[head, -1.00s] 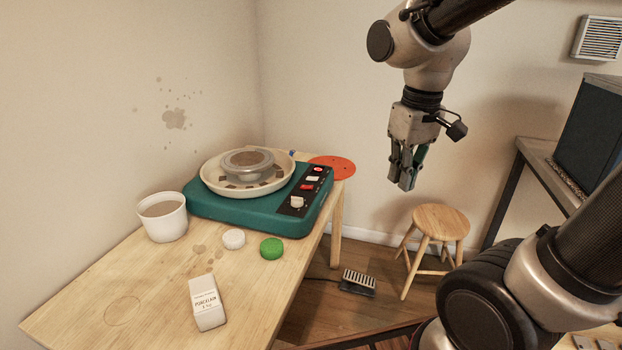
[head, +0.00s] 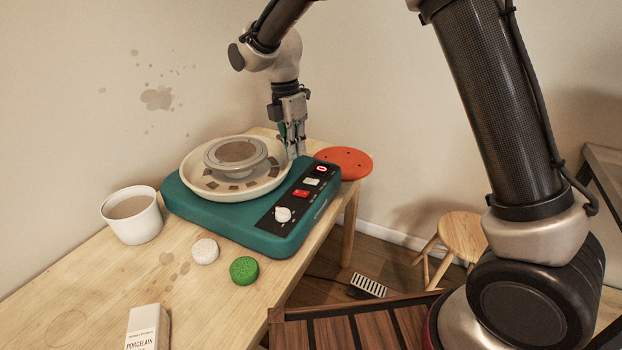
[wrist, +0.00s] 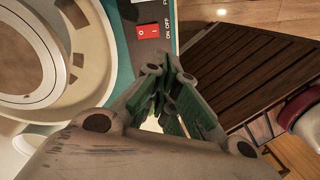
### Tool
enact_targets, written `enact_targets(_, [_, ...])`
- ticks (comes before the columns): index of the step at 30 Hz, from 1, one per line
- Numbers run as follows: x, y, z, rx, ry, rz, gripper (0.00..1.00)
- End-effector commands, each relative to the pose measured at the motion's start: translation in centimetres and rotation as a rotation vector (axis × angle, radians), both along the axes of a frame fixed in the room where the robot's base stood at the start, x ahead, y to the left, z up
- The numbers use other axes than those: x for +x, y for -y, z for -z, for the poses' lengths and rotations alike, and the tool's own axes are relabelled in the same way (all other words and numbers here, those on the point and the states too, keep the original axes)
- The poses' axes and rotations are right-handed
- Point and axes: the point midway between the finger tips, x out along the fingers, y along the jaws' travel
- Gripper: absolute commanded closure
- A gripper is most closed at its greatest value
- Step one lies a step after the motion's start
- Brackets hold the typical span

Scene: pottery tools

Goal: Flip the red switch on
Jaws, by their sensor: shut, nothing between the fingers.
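The red switch (head: 300,193) sits on the black control panel (head: 290,203) of the teal pottery wheel (head: 239,227). In the wrist view the red switch (wrist: 148,30) shows near the top, beside "ON OFF" lettering. My gripper (head: 297,154) is shut and empty, pointing down near the far end of the wheel body, behind the panel in the head view. In the wrist view my gripper's fingertips (wrist: 153,68) lie just below the switch in the picture, apart from it as far as I can tell. The height gap is unclear.
A cream splash pan (head: 205,188) with the wheel head (head: 236,155) stands left of the panel. A white knob (head: 283,214) and a white switch (head: 311,181) flank the red switch.

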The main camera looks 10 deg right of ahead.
Motion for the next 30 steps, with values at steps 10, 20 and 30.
enact_targets(10, [0.6, -0.3, -0.8, 0.031, -0.025, -0.357, 1.00])
enact_targets(20, [0.6, -0.3, -0.8, 0.034, -0.031, -0.407, 1.00])
enact_targets(30, [0.4, 0.0, 1.5, 0.033, -0.035, -0.404, 1.00])
